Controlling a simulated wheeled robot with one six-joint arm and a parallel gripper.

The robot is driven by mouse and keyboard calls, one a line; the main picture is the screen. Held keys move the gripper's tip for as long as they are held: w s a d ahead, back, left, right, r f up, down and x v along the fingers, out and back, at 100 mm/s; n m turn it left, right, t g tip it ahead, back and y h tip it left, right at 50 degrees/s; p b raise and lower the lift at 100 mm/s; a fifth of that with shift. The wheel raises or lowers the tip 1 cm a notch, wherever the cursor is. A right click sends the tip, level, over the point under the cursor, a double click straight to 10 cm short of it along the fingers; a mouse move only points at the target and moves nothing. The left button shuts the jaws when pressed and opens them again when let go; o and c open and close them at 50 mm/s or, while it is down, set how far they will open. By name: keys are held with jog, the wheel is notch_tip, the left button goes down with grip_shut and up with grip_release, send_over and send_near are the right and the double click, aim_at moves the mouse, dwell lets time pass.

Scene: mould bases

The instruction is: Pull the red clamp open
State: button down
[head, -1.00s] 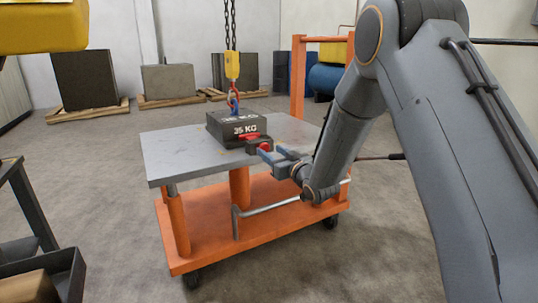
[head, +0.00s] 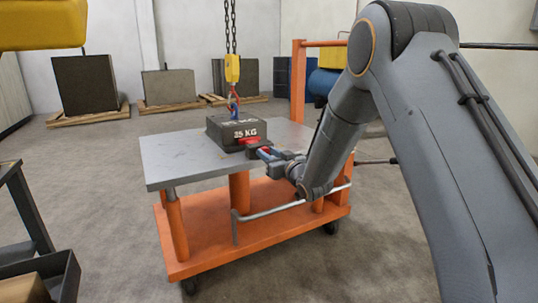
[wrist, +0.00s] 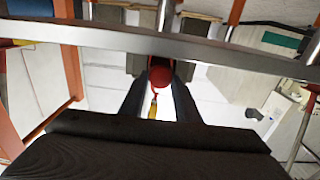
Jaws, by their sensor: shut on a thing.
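The red clamp (head: 250,141) shows as small red parts at the front right of the dark 35 KG block (head: 231,131), which sits on the grey lift table. My gripper (head: 267,153) reaches in from the right, low over the table top beside the block. Its fingers are shut on a red part of the clamp. In the wrist view a round red end (wrist: 160,74) sits between the two dark fingers. The fingers hide part of the clamp, and its opening cannot be made out.
The grey table top (head: 175,155) is clear to the left. It stands on an orange wheeled cart (head: 215,245) with a grey handle bar. A yellow hook block (head: 232,68) on a chain hangs over the weight. A dark bin (head: 45,280) stands at lower left.

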jog(key=shift+p+v, duration=1.15)
jog(key=shift+v, duration=0.45)
jog(key=c, duration=1.4)
grip_release()
jog(key=shift+o, duration=0.2)
jog(key=p+v, duration=0.2)
jog(key=v, duration=0.5)
jog(key=shift+s+d, duration=0.25)
